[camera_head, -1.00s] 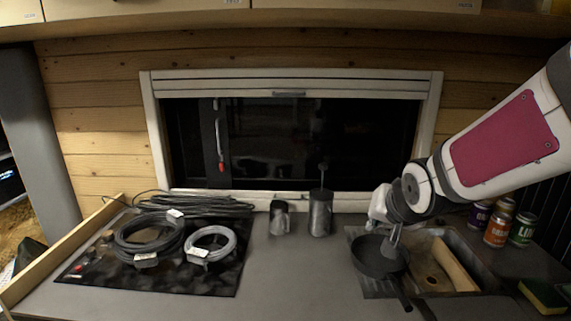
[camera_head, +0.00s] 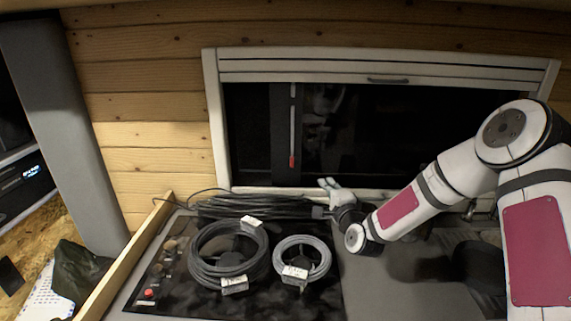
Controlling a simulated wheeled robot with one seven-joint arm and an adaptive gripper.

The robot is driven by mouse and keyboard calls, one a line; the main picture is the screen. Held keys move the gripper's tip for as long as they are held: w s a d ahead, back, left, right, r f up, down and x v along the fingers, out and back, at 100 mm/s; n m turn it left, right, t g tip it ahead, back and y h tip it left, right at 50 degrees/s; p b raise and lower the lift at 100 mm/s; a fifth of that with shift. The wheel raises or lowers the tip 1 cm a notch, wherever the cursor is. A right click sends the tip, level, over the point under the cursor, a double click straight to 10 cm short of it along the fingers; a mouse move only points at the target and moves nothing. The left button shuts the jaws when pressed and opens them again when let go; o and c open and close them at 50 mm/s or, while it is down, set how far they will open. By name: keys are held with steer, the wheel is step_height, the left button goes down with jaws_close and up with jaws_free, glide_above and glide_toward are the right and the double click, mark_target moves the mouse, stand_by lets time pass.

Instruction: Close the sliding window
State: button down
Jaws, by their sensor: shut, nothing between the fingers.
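The sliding window (camera_head: 340,120) is set in a white frame in the wood wall, with dark panes behind. A dark vertical bar (camera_head: 283,140) stands in its left part, with a thin grey strip ending in a red tip (camera_head: 292,162). A rolled or slatted white blind with a grey handle (camera_head: 388,80) covers the top. My gripper (camera_head: 326,184) is shut and empty at the window's lower edge, right of and below the red tip. It looks apart from the red tip; whether it touches the sill cannot be told.
Coiled black cables (camera_head: 230,257) and a smaller grey coil (camera_head: 302,260) lie on the black hob (camera_head: 180,290) below the window. A wooden edge board (camera_head: 125,262) bounds the counter at left. My arm hides much of the counter at right.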

mark_target(301, 164)
steer(key=shift+w+a, duration=0.25)
steer(key=shift+w, duration=0.25)
steer(key=x, duration=0.8)
steer(key=shift+w, duration=0.35)
steer(key=a, duration=0.3)
steer(key=shift+w, duration=0.3)
steer(key=shift+a+p, duration=0.3)
steer(key=shift+a, duration=0.3)
steer(key=a+b, duration=0.3)
steer(key=a, duration=1)
steer(key=shift+w+a+f, duration=0.1)
steer(key=shift+a, duration=1)
